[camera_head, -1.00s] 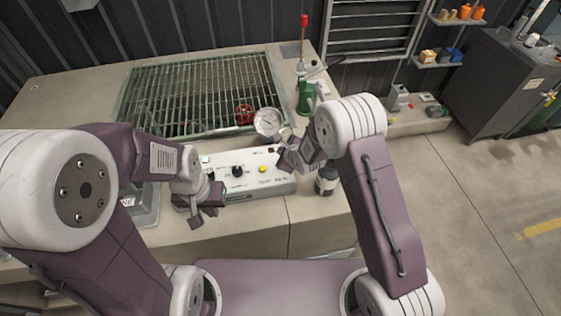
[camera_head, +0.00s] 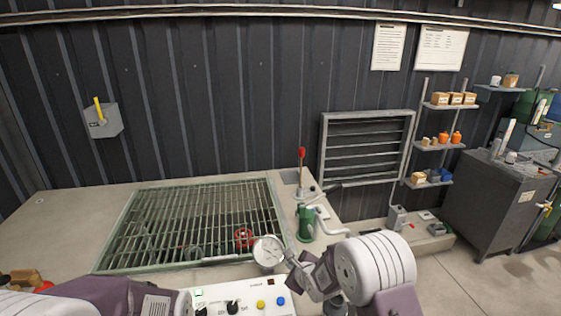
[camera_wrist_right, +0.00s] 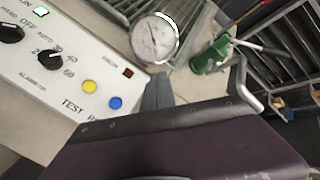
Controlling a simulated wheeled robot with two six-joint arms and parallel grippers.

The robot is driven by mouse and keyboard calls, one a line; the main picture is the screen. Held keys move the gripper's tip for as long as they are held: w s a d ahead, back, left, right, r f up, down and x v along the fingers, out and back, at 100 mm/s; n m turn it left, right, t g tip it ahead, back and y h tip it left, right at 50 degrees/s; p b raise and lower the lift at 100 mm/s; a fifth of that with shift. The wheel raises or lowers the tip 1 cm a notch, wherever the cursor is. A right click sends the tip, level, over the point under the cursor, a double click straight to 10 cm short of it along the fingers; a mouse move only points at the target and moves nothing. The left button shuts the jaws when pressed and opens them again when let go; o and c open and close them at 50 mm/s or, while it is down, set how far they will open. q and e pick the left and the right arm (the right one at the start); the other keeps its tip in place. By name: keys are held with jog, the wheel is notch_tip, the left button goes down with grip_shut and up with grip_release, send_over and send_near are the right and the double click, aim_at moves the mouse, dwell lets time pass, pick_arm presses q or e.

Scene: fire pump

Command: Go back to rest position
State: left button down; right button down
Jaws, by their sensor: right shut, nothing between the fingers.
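My right gripper (camera_head: 291,256) is shut and empty above the white control panel (camera_head: 245,304), its tip just right of the round pressure gauge (camera_head: 267,251). In the right wrist view its closed dark fingers (camera_wrist_right: 157,92) point toward the gauge (camera_wrist_right: 154,38); I cannot tell whether they touch it. The panel (camera_wrist_right: 40,95) shows black knobs, a yellow button (camera_wrist_right: 89,86) and a blue button (camera_wrist_right: 115,102). My left arm enters at the lower left of the head view, and its gripper is below the frame.
A green-framed grate (camera_head: 185,225) lies in the bench behind the panel. Shelves (camera_head: 440,143) and a dark cabinet (camera_head: 497,200) stand at the right. The floor there is partly clear.

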jog(key=s+d+r+n+h+b, duration=0.1)
jog(key=s+d+r+n, duration=0.1)
jog(key=s+d+r, duration=0.3)
jog(key=s+d+r+n+h+b, duration=0.1)
jog(key=s+d+r, duration=0.15)
jog(key=d, duration=0.45)
jog(key=s+d+f+n+g, duration=0.1)
jog(key=s+f+n+g, duration=0.3)
jog(key=s+n, duration=0.6)
jog(key=s+d+f+n+g+h, duration=0.1)
jog(key=s+f+n+g, duration=0.2)
jog(key=s+n, duration=0.7)
jog(key=shift+s+d+f+g, duration=0.2)
jog(key=shift+s+f+g, duration=0.15)
jog(key=shift+s+g, duration=0.65)
jog(key=shift+s, duration=0.2)
